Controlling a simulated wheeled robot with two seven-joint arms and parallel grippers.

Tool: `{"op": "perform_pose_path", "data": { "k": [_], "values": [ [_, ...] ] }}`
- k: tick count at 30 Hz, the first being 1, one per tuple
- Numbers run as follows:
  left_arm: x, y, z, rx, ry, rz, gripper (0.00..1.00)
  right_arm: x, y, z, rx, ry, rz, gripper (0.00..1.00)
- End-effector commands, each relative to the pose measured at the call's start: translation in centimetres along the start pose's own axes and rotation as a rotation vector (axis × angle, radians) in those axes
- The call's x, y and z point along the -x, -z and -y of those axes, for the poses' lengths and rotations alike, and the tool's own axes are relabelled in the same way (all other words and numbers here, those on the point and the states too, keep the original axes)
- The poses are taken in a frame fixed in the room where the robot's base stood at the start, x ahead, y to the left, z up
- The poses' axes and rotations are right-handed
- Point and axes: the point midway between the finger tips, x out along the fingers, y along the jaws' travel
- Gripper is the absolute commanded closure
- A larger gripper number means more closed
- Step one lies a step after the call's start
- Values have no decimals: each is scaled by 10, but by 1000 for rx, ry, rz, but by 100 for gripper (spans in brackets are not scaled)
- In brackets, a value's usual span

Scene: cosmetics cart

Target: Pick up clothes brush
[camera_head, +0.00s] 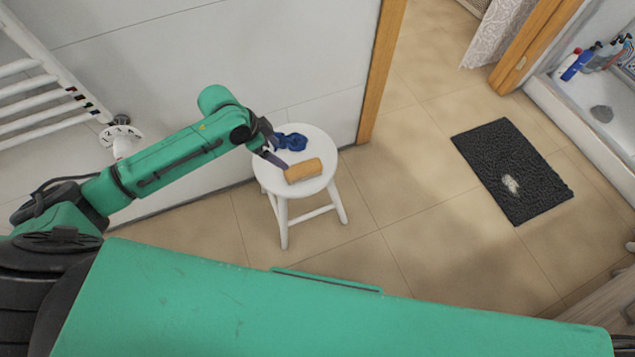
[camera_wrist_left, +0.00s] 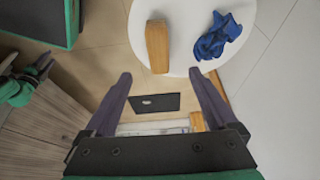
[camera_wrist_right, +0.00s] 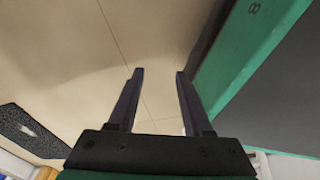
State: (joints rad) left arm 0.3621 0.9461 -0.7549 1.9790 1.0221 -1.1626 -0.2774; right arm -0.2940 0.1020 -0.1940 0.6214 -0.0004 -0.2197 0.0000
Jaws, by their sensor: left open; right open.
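The clothes brush (camera_head: 303,170), a tan wooden block, lies on the round white stool (camera_head: 318,190). In the left wrist view the brush (camera_wrist_left: 157,46) lies just beyond the fingertips, lined up with the gap between them. My left gripper (camera_head: 272,158) is over the stool's left side, close to the brush's left end. Its jaws (camera_wrist_left: 160,75) are open, with nothing between them. I cannot tell its exact height over the seat. My right gripper (camera_wrist_right: 159,72) is open and empty above the tiled floor, and is not visible in the head view.
A crumpled blue cloth (camera_head: 291,141) lies on the stool behind the brush. The wall (camera_head: 300,60) and wooden door frame (camera_head: 380,75) stand behind. A white towel radiator (camera_head: 40,85) is at the left. A black mat (camera_head: 510,170) lies at the right; floor between is clear.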

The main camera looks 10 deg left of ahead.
Motion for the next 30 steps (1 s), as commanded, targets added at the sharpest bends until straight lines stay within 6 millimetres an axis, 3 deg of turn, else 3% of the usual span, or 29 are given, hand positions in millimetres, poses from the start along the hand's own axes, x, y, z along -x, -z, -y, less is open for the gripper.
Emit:
{"op": "perform_pose_path", "data": {
  "k": [4, 6, 10, 17, 21, 24, 30],
  "values": [
    [-16, 0, -6, -16, -15, 7, 9, -7, -2, 14, -5, 18, 10, 50],
    [-36, 0, -6, -14, -15, 6, 9, -10, 12, 24, -9, 33, -2, 50],
    [-70, 0, -6, -13, -13, 5, 9, -11, 34, 21, -19, 29, -6, 50],
    [-103, 2, -7, -14, -12, 5, 9, -9, 55, 19, -29, 27, -8, 50],
    [-132, 4, -8, -13, -10, 5, 9, -7, 74, 18, -38, 27, -13, 50],
    [-143, 4, -8, -13, -10, 5, 9, -3, 83, 18, -42, 28, -13, 50],
    [-143, 4, -8, -13, -10, 6, 9, -1, 84, 17, -43, 28, -10, 50]
  ]
}}
